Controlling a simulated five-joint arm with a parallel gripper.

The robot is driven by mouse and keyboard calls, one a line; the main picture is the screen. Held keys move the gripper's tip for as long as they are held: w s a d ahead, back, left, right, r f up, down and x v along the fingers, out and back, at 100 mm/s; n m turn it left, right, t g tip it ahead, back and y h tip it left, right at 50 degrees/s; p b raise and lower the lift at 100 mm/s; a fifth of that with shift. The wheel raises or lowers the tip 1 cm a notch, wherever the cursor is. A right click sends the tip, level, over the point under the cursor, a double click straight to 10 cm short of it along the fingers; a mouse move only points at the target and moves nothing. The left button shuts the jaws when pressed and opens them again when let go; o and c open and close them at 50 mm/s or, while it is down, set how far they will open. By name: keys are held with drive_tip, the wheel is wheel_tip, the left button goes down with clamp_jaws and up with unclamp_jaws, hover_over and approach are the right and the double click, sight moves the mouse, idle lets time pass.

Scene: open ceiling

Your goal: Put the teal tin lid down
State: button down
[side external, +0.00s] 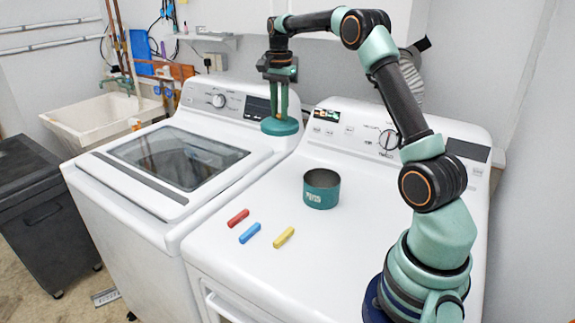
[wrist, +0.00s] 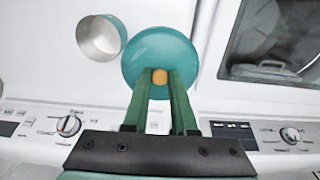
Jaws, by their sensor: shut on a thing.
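The teal tin lid (side external: 281,127) is round and flat, with a small orange knob in the wrist view (wrist: 159,76). My gripper (side external: 280,112) points down and is shut on the knob, with the lid beneath its fingers; the green fingers flank the knob in the wrist view (wrist: 160,80). The lid appears near the back, by the gap between the two white machines; I cannot tell whether it touches a surface. The open teal tin (side external: 321,196) stands upright on the right machine, and its rim and inside show in the wrist view (wrist: 99,38).
Red (side external: 238,217), blue (side external: 249,232) and yellow (side external: 284,237) sticks lie on the right machine (side external: 235,270) in front of the tin. The left machine (side external: 125,205) has a dark glass lid. Control panels rise behind.

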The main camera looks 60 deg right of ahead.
wheel_tip(320, 180, down, 20)
drive_tip(key=shift+w+f, duration=0.1)
drive_tip(key=shift+w, duration=0.05)
idle(0.4)
drive_tip(key=shift+f, duration=0.1)
drive_tip(key=c, duration=0.7)
unclamp_jaws()
